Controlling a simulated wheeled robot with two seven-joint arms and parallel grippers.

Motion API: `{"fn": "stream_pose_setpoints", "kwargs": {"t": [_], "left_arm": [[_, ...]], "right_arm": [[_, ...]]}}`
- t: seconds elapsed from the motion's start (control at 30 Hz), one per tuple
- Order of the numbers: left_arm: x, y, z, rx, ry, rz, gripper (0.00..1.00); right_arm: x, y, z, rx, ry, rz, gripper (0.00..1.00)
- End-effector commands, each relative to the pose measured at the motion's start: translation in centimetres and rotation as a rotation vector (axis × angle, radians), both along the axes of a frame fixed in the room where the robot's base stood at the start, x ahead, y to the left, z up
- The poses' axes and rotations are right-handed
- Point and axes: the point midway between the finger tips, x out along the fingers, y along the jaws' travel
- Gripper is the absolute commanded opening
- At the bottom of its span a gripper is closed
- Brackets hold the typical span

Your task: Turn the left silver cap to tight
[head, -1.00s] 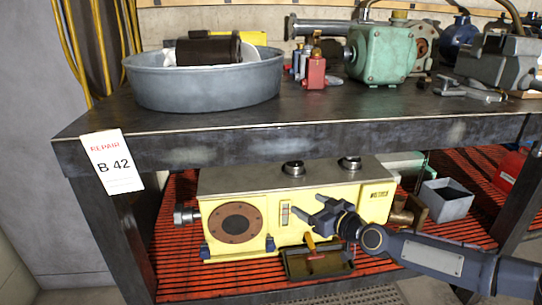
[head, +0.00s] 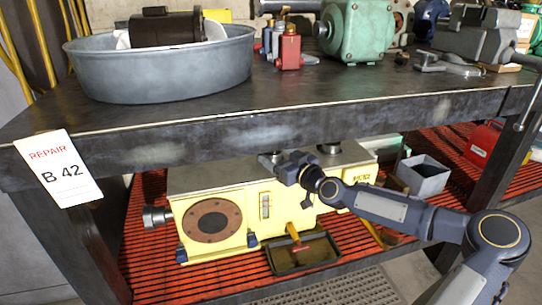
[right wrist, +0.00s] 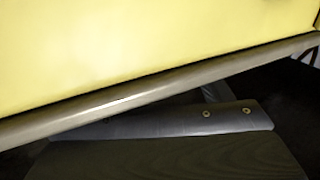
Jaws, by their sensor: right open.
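The yellow machine (head: 240,212) stands on the red slatted lower shelf, under the bench top. Its grey top plate (head: 215,175) carries two silver caps. The left silver cap (head: 268,156) is mostly hidden behind my right gripper (head: 284,165) and the bench edge. The right cap (head: 330,148) shows just under the bench edge. My right gripper is open, at the front edge of the top plate near the left cap; I cannot tell if they touch. The right wrist view shows a yellow face (right wrist: 130,50) above a metal edge, but no cap. My left gripper is not in view.
The thick bench top edge (head: 200,146) hangs low over the caps. A dark tray (head: 300,253) sits before the machine and a grey bin (head: 424,176) stands to its right. A grey basin (head: 165,75) and a green motor (head: 356,33) stand on the bench.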

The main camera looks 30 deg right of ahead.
Motion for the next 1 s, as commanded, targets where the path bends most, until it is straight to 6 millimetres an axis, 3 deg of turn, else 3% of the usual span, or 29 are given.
{"fn": "stream_pose_setpoints", "kwargs": {"t": [0.2, 0.53, 0.87, 1.0], "left_arm": [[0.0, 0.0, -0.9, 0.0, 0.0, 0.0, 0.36], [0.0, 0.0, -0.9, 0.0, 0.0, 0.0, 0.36], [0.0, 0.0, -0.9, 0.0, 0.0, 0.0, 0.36], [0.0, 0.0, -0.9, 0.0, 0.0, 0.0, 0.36]], "right_arm": [[2.5, 0.4, 0.0, -0.001, -0.001, 0.001, 0.72], [2.9, 0.5, 0.0, -0.001, 0.0, 0.0, 0.72], [2.8, 0.5, 0.0, 0.0, 0.0, 0.0, 0.29], [2.8, 0.5, 0.0, -0.001, 0.001, -0.003, 0.28]]}}
